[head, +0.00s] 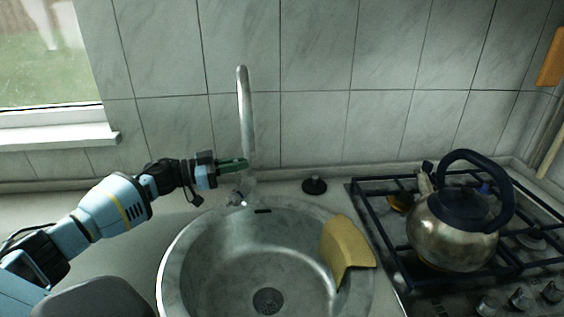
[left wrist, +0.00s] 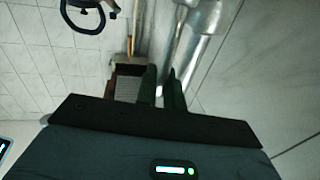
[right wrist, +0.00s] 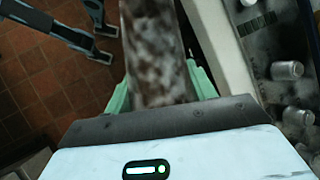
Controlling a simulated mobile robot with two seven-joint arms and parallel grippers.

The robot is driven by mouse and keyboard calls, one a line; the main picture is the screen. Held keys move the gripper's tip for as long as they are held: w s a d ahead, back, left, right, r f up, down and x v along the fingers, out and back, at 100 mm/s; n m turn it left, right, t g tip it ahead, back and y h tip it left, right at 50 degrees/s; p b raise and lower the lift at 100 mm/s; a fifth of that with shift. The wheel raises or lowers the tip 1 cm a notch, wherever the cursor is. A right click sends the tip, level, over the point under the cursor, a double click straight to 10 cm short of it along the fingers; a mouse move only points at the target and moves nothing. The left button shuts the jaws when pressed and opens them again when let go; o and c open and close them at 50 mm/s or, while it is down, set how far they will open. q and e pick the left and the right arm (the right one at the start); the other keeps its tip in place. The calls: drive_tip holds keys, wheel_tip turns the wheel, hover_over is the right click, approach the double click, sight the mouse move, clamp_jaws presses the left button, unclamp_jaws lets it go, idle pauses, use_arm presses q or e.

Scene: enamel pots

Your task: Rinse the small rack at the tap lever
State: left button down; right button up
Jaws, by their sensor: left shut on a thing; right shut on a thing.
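The tap (head: 245,110) stands behind the sink with its tall spout upright. My left gripper (head: 234,165) is at the tap's lower part, shut on what looks like the tap lever. In the left wrist view a thin metal piece (left wrist: 160,92) lies between the fingertips, close to the tap (left wrist: 192,45). In the right wrist view my right gripper (right wrist: 161,88) is shut on a broad, mottled grey-brown thing, taken as the small rack (right wrist: 155,45). Its far end is cut off and no bars show. The right gripper is outside the head view.
The round steel sink (head: 225,255) is empty inside, with a yellow cloth (head: 345,247) over its right rim. A black plug (head: 314,185) lies behind it. A kettle (head: 455,225) stands on the gas hob (head: 398,240) at the right. Counter left of the sink is clear.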

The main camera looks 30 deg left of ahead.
use_arm(q)
drive_tip(key=shift+s+m+t+h, duration=0.3)
drive_tip(key=shift+s+m, duration=0.1)
drive_tip(key=shift+s, duration=0.05)
drive_tip(key=c, duration=1.9)
unclamp_jaws()
drive_tip(key=shift+s+a+f, duration=0.15)
drive_tip(key=shift+s+a, duration=0.15)
drive_tip(key=shift+s, duration=0.05)
drive_tip(key=v, duration=1.1)
